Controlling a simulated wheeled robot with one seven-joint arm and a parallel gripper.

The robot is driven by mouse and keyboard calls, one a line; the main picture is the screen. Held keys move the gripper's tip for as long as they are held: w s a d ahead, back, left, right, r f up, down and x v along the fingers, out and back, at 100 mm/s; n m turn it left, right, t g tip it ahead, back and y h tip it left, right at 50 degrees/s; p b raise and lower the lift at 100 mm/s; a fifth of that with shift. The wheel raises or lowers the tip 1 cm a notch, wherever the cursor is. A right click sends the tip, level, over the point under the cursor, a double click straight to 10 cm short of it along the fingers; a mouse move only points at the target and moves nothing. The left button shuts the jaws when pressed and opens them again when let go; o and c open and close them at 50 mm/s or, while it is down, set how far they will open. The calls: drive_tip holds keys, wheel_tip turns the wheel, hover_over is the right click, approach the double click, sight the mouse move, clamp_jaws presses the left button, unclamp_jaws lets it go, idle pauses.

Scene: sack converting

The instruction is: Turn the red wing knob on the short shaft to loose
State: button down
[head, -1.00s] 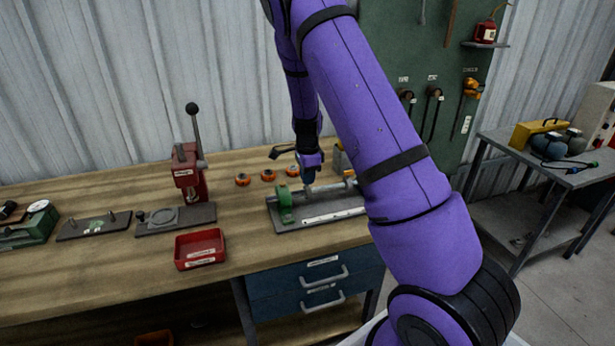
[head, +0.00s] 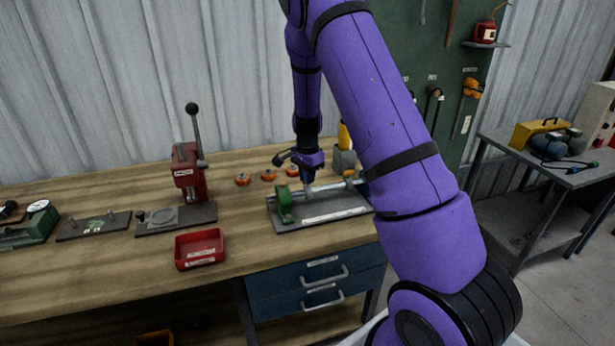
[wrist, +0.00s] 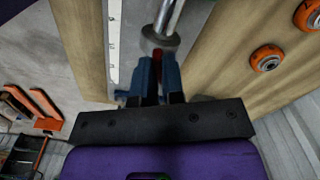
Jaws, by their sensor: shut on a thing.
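The red wing knob (wrist: 157,54) shows as a small bit of red between my fingers in the wrist view, beside a grey collar (wrist: 160,38) on the bright short shaft (wrist: 172,14). My gripper (wrist: 158,68) has its blue fingers shut on the knob, which they mostly hide. In the head view my gripper (head: 308,186) points down over the shaft fixture, whose grey base plate (head: 345,217) carries a green end block (head: 285,204). The knob cannot be made out there, and its turn angle cannot be read.
A red press (head: 187,175) and a red tray (head: 199,249) stand to the left. A grey holder with a yellow tool (head: 345,157) is close behind at the right.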

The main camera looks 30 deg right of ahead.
drive_tip(key=n, duration=1.2)
drive_tip(key=shift+n, duration=0.3)
idle(0.4)
drive_tip(key=c, duration=1.2)
unclamp_jaws()
drive_tip(key=shift+r, duration=0.1)
wheel_tip(320, 180, up, 11)
drive_tip(key=shift+f, duration=0.15)
